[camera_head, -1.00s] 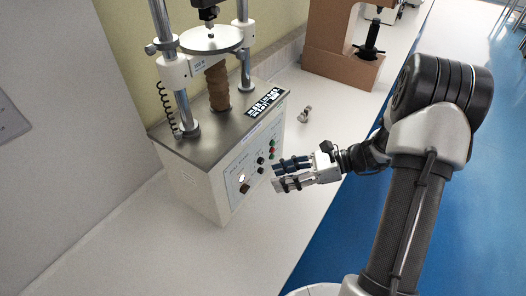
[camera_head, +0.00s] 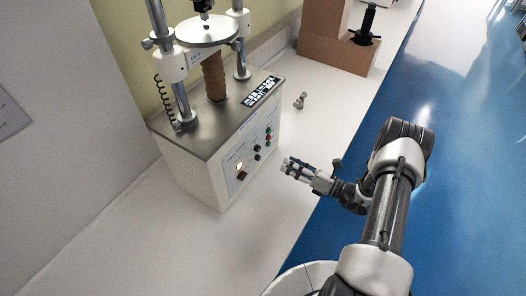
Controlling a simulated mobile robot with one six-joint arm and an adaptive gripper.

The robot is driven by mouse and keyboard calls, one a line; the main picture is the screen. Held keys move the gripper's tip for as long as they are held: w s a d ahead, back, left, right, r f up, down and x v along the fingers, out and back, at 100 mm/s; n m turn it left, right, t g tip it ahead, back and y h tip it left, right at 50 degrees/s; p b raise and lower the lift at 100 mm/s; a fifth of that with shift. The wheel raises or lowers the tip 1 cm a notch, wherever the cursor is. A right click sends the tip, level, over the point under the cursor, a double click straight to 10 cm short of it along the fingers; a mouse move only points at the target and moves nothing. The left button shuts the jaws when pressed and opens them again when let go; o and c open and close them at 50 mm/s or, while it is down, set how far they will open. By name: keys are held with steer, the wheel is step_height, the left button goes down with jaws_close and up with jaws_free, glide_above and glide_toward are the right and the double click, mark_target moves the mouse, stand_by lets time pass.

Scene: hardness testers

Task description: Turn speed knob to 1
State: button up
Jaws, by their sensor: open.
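The tester (camera_head: 205,165) is a white box with a steel top, two columns and a round plate. Its front panel carries small controls: a dark rocker-like switch (camera_head: 242,176), black knobs (camera_head: 257,152) in the middle, and red and green buttons (camera_head: 268,134) to the right. The panel lettering is too small to read, so I cannot tell which knob is for speed or its setting. My gripper (camera_head: 286,166) is open and empty. It is in front of the panel, to the right of the black knobs and apart from them.
A small metal part (camera_head: 300,101) lies on the white bench (camera_head: 130,240) right of the tester. The bench in front of the tester is clear. Blue floor (camera_head: 450,200) lies beyond the bench edge.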

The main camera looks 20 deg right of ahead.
mark_target(259, 150)
steer(key=x, duration=1.2)
steer(key=shift+a, duration=0.15)
jaws_close()
